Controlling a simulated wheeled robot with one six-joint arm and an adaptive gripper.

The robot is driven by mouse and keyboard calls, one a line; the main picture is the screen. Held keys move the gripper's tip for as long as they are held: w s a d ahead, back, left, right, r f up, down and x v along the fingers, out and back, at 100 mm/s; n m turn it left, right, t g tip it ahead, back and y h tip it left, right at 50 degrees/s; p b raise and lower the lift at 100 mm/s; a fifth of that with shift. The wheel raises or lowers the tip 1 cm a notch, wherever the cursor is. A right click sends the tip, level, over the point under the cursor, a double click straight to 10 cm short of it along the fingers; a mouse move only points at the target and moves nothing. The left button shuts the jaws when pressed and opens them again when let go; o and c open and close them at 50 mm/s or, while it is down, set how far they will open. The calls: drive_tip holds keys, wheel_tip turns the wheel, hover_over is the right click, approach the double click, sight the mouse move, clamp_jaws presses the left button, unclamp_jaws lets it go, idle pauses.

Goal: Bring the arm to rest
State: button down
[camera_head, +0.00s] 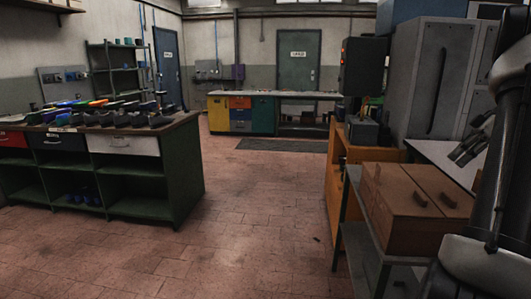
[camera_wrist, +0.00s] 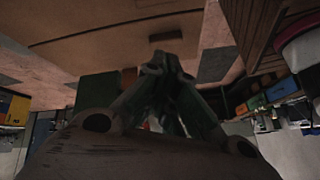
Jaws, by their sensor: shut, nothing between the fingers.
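My gripper (camera_head: 458,157) shows at the right side of the head view, in front of a pale worktop and a grey cabinet. It hangs above and beyond the brown box. In the wrist view my gripper (camera_wrist: 168,62) reaches up from the bottom centre, with its fingertips together and nothing between them. My arm stands along the right edge of the head view and hides what lies behind it.
A brown two-lidded box (camera_head: 405,215) stands on a grey metal stand (camera_head: 365,262) at the right. An orange cabinet (camera_head: 340,180) and a grey cabinet (camera_head: 445,80) stand behind it. A green workbench (camera_head: 185,170) is at the left. The tiled floor (camera_head: 250,215) between is clear.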

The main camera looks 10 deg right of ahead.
drive_tip(key=s+f+m, duration=0.1)
drive_tip(key=m, duration=0.1)
drive_tip(key=s+f+m, duration=0.1)
drive_tip(key=f+m, duration=0.1)
drive_tip(key=shift+f+g, duration=0.2)
drive_tip(key=shift+g, duration=0.1)
drive_tip(key=s+m, duration=0.1)
drive_tip(key=a+m+h, duration=0.1)
drive_tip(key=m, duration=0.1)
drive_tip(key=shift+s+a+f, duration=0.15)
drive_tip(key=shift+s+f, duration=0.25)
drive_tip(key=s+a+r+t+h, duration=0.1)
drive_tip(key=s+a+r+h, duration=0.1)
drive_tip(key=s+a, duration=0.3)
drive_tip(key=s+a+r+m+h, duration=0.1)
drive_tip(key=s+a, duration=0.4)
drive_tip(key=a, duration=0.9)
drive_tip(key=s+a+r+m+t+h, duration=0.1)
drive_tip(key=s+a, duration=0.4)
drive_tip(key=a, duration=0.5)
drive_tip(key=shift+r+t+h, duration=0.3)
drive_tip(key=shift+r+h, duration=0.5)
drive_tip(key=shift+r, duration=0.05)
drive_tip(key=shift+s, duration=0.1)
